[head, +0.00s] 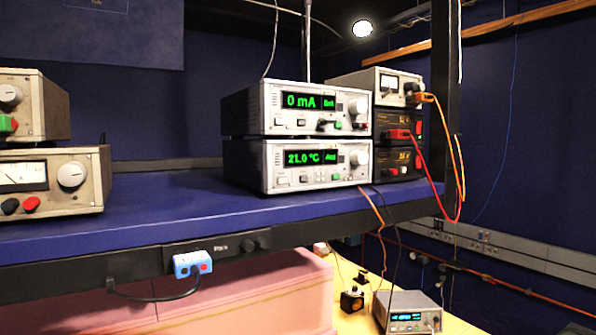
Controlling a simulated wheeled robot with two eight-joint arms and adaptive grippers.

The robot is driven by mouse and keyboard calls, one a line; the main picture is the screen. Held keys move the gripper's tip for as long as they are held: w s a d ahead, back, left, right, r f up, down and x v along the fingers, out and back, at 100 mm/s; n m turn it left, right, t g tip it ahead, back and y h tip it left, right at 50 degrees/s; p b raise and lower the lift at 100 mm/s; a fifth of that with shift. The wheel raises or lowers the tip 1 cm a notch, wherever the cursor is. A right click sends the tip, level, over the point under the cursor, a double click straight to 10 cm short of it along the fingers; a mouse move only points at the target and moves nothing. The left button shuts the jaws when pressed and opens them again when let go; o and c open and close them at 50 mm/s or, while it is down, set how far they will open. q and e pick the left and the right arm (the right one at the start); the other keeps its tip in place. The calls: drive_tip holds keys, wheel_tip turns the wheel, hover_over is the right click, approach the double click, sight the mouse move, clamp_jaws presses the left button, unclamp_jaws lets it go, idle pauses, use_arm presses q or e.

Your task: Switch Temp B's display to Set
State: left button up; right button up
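Two silver instruments with green displays stand stacked on the blue shelf in the head view. The lower one (312,165) reads 21.0 °C on its display (311,158), with a small green word at the right that looks like "Act". A row of small buttons lies under that display, with a round knob (360,158) at its right. The upper one (309,110) reads 0 mA with a short green word beside it. I cannot read a "Temp B" label on either. Neither of my grippers is in view.
Older meters (50,180) stand on the shelf's left. Dark boxes (398,140) with red and orange cables stand right of the stack, beside a black upright post (444,90). The blue shelf (170,200) is clear before the stack. Another small instrument (407,313) sits lower on a bench.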

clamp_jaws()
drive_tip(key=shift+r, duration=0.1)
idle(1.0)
